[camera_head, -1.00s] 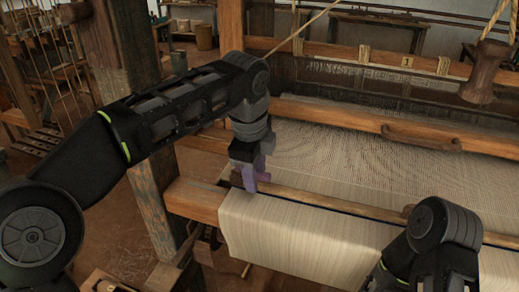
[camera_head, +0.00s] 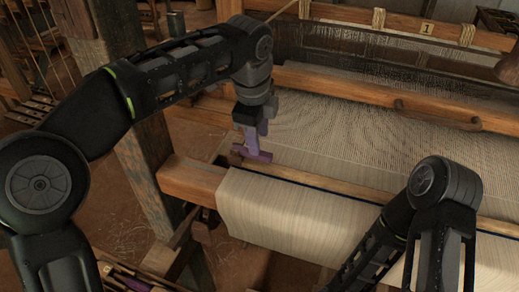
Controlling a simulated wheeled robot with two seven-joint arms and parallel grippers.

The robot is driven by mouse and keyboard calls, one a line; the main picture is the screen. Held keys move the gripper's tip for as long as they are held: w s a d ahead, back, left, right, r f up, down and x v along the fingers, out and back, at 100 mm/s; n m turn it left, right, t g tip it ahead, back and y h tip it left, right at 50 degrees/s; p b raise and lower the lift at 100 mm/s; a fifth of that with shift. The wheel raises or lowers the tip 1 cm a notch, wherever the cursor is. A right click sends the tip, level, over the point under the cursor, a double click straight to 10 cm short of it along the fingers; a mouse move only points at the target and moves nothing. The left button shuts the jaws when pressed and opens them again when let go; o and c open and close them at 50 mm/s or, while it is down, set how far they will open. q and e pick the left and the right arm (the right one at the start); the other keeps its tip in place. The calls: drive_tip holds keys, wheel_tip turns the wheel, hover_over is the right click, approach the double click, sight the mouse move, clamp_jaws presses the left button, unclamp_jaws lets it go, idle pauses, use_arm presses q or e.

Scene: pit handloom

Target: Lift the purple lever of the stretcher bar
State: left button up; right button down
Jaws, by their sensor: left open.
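The purple lever (camera_head: 258,155) shows in the head view at the left end of the wooden bar (camera_head: 335,187) that lies across the cloth, which looks like the stretcher bar. My left gripper (camera_head: 251,141) points down just above the lever, with its dark body over it. It is open, and its purple-tinted fingers are hard to tell from the lever. Whether they touch the lever I cannot tell. My right arm (camera_head: 438,190) stands at the lower right over the cloth; its gripper is out of view.
Pale woven cloth (camera_head: 290,215) hangs over the front beam (camera_head: 185,182). Behind the bar, warp threads (camera_head: 340,135) run back beneath a wooden crossbeam (camera_head: 370,97) with a handle. A thick post (camera_head: 148,185) stands at the left, close to my left arm.

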use_arm(q)
drive_tip(key=f, duration=0.2)
drive_tip(key=w+f+p, duration=0.1)
drive_tip(key=f, duration=0.2)
drive_tip(key=shift+d+f, duration=0.1)
drive_tip(key=shift+f, duration=0.05)
clamp_jaws()
idle(1.3)
